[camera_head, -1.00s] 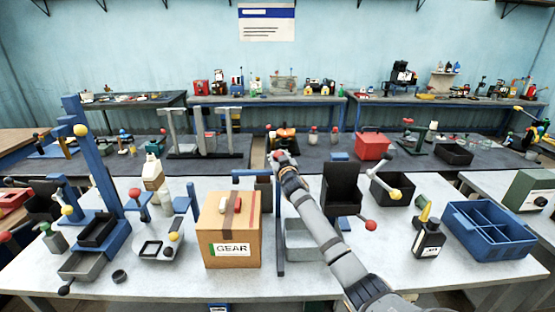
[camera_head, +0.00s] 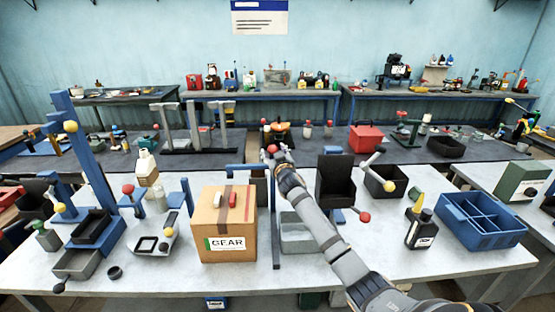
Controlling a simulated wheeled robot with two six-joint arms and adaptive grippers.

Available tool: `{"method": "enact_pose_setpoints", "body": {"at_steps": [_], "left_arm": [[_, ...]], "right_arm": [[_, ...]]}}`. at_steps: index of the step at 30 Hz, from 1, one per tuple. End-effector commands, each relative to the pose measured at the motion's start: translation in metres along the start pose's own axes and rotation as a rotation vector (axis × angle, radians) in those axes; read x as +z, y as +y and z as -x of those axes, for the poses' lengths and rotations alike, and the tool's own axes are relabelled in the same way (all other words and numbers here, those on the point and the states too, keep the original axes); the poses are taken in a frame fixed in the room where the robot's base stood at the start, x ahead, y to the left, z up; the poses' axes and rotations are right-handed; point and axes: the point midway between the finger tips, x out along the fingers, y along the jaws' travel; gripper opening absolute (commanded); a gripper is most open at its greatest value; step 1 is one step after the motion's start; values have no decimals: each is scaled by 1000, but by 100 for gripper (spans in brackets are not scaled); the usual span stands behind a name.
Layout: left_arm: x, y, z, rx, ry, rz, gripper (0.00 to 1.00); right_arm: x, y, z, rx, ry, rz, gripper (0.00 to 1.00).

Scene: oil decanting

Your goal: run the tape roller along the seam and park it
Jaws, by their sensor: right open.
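A cardboard box (camera_head: 206,222) with a GEAR label stands on the near white table, with a darker brown tape strip along its top and down its front. A small red piece (camera_head: 233,200) and a small white and red piece (camera_head: 217,200) lie on its top beside the strip; I cannot tell which is the tape roller. My right gripper (camera_head: 271,153) is small in view, beyond the box and to its right, apart from it. It is open, and I see nothing held. My left gripper is not in view.
A grey tray (camera_head: 299,240) sits right of the box, beside a blue-topped post (camera_head: 276,225). A black holder (camera_head: 335,180), dark bottle (camera_head: 423,232) and blue divided crate (camera_head: 483,238) stand farther right. The table's front strip is mostly clear.

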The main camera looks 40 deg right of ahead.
Motion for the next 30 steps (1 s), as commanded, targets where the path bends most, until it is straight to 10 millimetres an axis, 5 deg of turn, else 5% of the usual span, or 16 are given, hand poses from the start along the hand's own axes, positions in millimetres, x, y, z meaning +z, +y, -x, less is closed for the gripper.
{"method": "enact_pose_setpoints", "body": {"at_steps": [12, 30], "left_arm": [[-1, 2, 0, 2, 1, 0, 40], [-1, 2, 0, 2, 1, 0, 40]], "right_arm": [[1, 0, 89, -1, -1, 4, 59], [0, 0, 101, 0, 0, 0, 59]]}}
